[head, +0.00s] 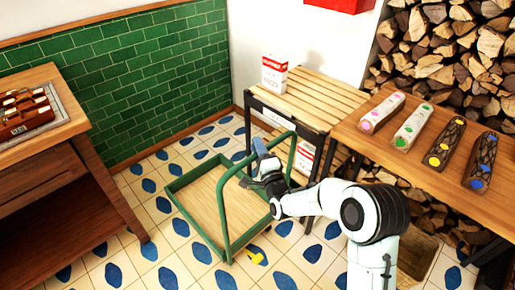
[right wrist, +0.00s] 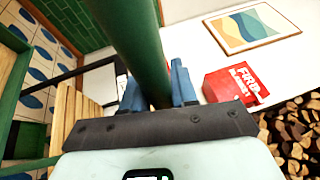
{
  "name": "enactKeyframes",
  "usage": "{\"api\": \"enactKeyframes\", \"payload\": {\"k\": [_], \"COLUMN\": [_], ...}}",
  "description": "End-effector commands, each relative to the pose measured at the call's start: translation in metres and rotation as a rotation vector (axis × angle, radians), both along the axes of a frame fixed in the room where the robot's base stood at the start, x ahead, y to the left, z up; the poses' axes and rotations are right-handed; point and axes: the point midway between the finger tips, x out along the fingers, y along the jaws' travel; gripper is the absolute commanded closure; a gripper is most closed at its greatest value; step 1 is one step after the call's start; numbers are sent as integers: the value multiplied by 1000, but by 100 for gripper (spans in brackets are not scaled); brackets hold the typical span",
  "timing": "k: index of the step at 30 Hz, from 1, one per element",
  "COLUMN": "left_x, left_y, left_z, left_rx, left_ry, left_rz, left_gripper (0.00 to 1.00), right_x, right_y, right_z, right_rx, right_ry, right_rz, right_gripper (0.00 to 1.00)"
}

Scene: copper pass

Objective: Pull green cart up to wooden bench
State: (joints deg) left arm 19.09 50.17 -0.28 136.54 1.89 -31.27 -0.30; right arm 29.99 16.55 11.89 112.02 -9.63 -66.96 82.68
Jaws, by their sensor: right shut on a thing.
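The green cart (head: 218,194) stands on the tiled floor in the middle of the head view, with a wooden deck, a low green rim and a tall green tube handle. My right gripper (head: 262,160) is at the top of the handle and shut on it. In the right wrist view the green handle tube (right wrist: 140,45) runs between the blue fingers (right wrist: 160,88). The slatted wooden bench (head: 310,98) stands behind and to the right of the cart, against the white wall. A gap of floor shows between cart deck and bench. My left gripper is not in view.
A red and white carton (head: 274,74) stands on the bench. A wooden table (head: 430,150) with several dotted logs is at right, below stacked firewood (head: 450,45). A wooden counter (head: 55,145) with a tray is at left.

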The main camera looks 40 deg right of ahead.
Motion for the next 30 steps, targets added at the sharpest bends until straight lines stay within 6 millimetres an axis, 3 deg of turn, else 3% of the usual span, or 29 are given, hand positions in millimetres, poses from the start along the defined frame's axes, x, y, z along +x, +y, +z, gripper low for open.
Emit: {"api": "enactKeyframes", "payload": {"k": [2, 3, 4, 17, 30], "left_x": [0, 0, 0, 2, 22], "left_y": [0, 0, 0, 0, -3], "left_z": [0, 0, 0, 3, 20], "left_rx": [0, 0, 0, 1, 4], "left_ry": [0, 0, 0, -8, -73], "left_rz": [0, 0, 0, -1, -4], "left_gripper": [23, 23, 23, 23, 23], "right_x": [0, 0, 0, -8, -93], "right_y": [0, 0, 0, 3, 31], "right_z": [-1, -1, -1, -2, -18], "right_rx": [2, 2, 2, 0, 2], "right_ry": [2, 2, 2, 3, 5], "right_rz": [0, 0, 0, 0, 0], "right_gripper": [100, 62, 52, 52, 52]}}
